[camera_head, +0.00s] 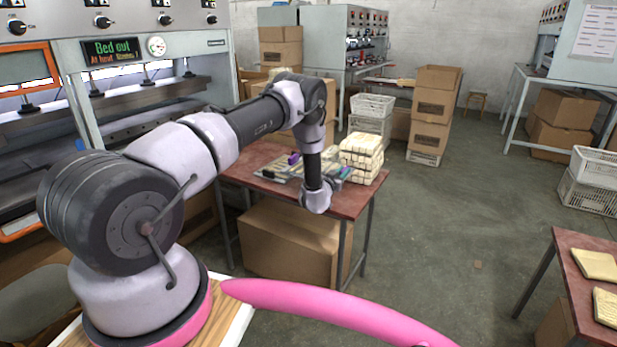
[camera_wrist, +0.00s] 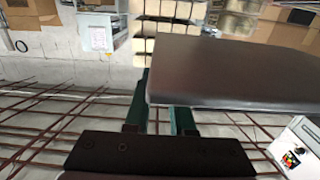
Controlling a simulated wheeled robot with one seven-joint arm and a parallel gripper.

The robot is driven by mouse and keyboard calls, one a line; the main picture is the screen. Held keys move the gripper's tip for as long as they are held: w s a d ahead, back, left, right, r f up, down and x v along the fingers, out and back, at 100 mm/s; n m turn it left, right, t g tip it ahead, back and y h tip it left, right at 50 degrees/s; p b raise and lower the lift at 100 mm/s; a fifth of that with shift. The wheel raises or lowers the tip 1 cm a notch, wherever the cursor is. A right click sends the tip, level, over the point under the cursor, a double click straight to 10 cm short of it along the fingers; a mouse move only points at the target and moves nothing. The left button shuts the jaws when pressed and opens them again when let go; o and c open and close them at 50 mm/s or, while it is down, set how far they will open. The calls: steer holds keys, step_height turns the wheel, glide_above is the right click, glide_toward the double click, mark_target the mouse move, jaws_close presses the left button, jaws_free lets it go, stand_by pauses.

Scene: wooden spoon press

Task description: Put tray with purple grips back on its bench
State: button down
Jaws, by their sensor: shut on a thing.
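A flat grey tray (camera_head: 277,172) shows behind my arm, at or just above the reddish bench top (camera_head: 352,200). A purple grip (camera_head: 294,158) stands up at its far side, and small coloured items lie on it. My gripper (camera_head: 345,173) is at the tray's right side, partly hidden by my wrist. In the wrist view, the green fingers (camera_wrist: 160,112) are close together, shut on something. A grey-brown slab (camera_wrist: 230,70) covers much of that view and hides the contact. I cannot tell whether the tray touches the bench.
Stacked pale wooden blanks (camera_head: 361,158) stand on the bench right beside my gripper. A large cardboard box (camera_head: 292,243) sits under the bench. The press (camera_head: 140,70) is at left. Another bench (camera_head: 572,262) with pale pieces is at right.

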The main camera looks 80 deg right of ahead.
step_height(320, 180, down, 9)
steer(key=shift+r, duration=0.2)
stand_by(0.3)
steer(key=c, duration=0.8)
jaws_free()
steer(key=shift+f, duration=0.15)
steer(key=shift+o, duration=0.2)
